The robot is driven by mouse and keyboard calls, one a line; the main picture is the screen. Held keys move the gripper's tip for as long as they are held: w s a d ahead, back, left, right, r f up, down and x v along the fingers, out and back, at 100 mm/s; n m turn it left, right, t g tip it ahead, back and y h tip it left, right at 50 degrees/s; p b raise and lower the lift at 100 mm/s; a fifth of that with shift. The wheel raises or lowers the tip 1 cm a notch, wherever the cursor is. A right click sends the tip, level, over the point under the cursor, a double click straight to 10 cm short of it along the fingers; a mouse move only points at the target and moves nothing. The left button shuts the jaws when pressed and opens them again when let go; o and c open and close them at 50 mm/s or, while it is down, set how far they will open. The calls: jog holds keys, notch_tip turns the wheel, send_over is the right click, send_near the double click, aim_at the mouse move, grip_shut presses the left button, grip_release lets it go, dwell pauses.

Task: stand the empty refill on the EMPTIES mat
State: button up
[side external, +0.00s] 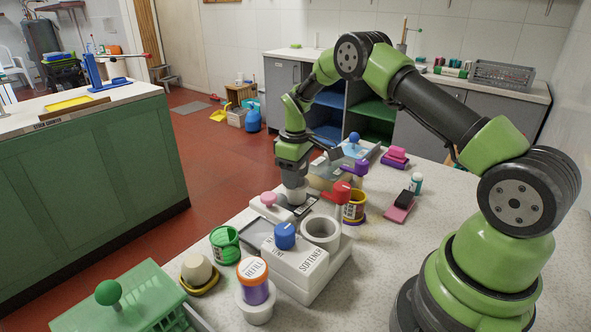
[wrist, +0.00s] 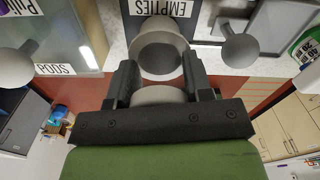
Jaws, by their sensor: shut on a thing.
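My gripper (wrist: 156,78) is shut on a pale grey-white round refill (wrist: 164,28), whose dark round end faces the wrist camera between the fingers. In the side external view my gripper (side external: 293,178) points down, with the pale refill (side external: 294,194) under it. The dark EMPTIES mat (wrist: 192,31) with its white label lies just beyond the refill in the wrist view. In the side external view a dark mat (side external: 303,207) shows at the refill's lower end. I cannot tell whether the refill touches it.
A white SOFTENER block (side external: 297,265) with a blue knob (side external: 285,236) stands in front. Near it are a pink knob (side external: 268,200), a red-handled item (side external: 341,192), a green tub (side external: 225,245) and an orange-capped REFILL bottle (side external: 253,275). The right counter has free room.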

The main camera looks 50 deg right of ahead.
jog(key=o, duration=1)
notch_tip(320, 180, up, 10)
jog(key=shift+f, duration=0.25)
jog(key=s+a+r+m+t, duration=0.2)
jog(key=s+a+r, duration=0.3)
jog(key=r, duration=0.3)
jog(key=s+a+r+m+t, duration=0.15)
jog(key=s+a+r, duration=0.25)
jog(key=r, duration=0.4)
jog(key=s+a+m+t, duration=0.1)
jog(key=s+a, duration=0.1)
jog(key=s, duration=0.3)
jog(key=s+a+m+t+y, duration=0.1)
jog(key=s+a, duration=0.1)
jog(key=s, duration=0.3)
jog(key=s+a+m+t+y, duration=0.1)
jog(key=s+a, duration=0.1)
jog(key=s, duration=0.4)
jog(key=shift+a+t, duration=0.1)
jog(key=shift+t, duration=0.25)
